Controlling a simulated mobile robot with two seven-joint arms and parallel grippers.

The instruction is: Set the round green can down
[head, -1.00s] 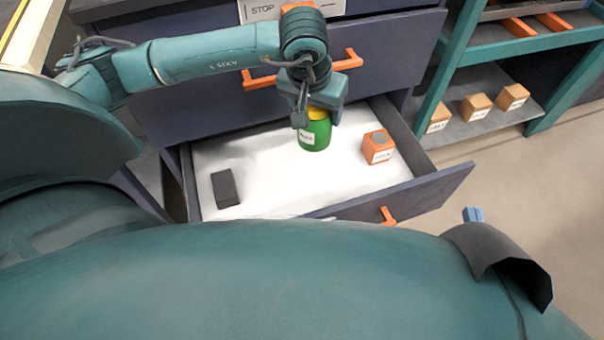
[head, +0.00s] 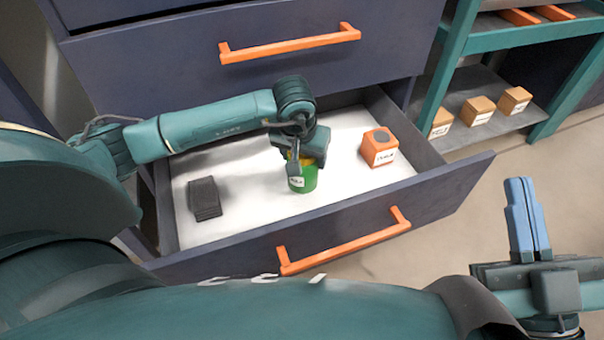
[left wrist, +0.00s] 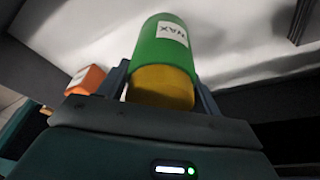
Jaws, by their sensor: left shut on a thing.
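The round green can (head: 303,180) has a white label and a yellow end, and is inside the open drawer's outline, near the middle. My left gripper (head: 299,163) reaches down over the can and is shut on it. In the left wrist view the green can (left wrist: 166,48) shows a "WAX" label, with its yellow end between the fingers. Whether its underside touches the white drawer floor (head: 245,190) I cannot tell. My right gripper (head: 527,220) is at the right, outside the drawer, its blue fingers together and empty.
An orange box (head: 378,150) stands in the drawer right of the can. A dark block (head: 204,198) lies at the left. White floor is free between them and the can. The drawer front (head: 340,232) has an orange handle. Labelled boxes (head: 478,110) sit on a shelf at right.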

